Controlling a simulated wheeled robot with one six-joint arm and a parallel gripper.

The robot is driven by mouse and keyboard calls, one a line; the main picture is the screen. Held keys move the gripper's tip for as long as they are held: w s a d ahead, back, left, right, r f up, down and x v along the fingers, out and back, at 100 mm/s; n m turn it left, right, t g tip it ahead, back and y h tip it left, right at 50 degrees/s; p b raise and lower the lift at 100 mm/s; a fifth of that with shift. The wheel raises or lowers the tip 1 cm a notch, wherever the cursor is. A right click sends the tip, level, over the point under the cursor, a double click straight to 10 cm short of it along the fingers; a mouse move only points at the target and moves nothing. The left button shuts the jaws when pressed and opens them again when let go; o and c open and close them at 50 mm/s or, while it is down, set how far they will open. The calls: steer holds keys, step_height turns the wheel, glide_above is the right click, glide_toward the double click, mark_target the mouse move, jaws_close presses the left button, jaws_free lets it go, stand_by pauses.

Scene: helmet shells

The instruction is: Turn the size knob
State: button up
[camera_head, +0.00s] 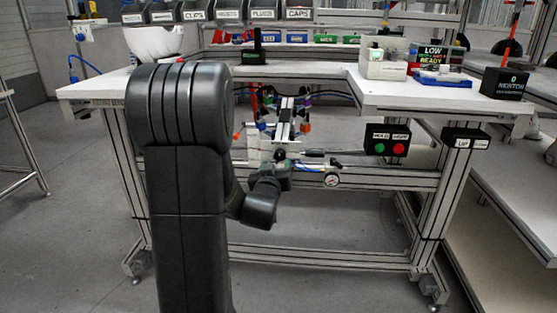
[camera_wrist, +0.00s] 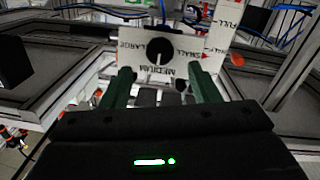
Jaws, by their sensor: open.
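The size knob (camera_wrist: 157,50) is a round black dial on a white plate (camera_wrist: 108,46) in the wrist view. The plate carries the words LARGE at the left, MEDIUM below and SMALL at the right. A white mark on the knob points down, toward MEDIUM. My gripper (camera_wrist: 159,76) is open, with one green finger on each side below the knob. The fingers appear apart from the knob, and nothing is between them.
A white upright scale (camera_wrist: 224,30) marked FULL and HALF with a red pointer stands right of the knob. The workbench (camera_head: 325,75) surrounds the fixture.

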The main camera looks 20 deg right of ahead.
mark_target(279, 156)
steer(key=x, duration=0.6)
steer(key=shift+b, duration=0.3)
steer(key=shift+c, duration=0.2)
steer(key=c, duration=0.9)
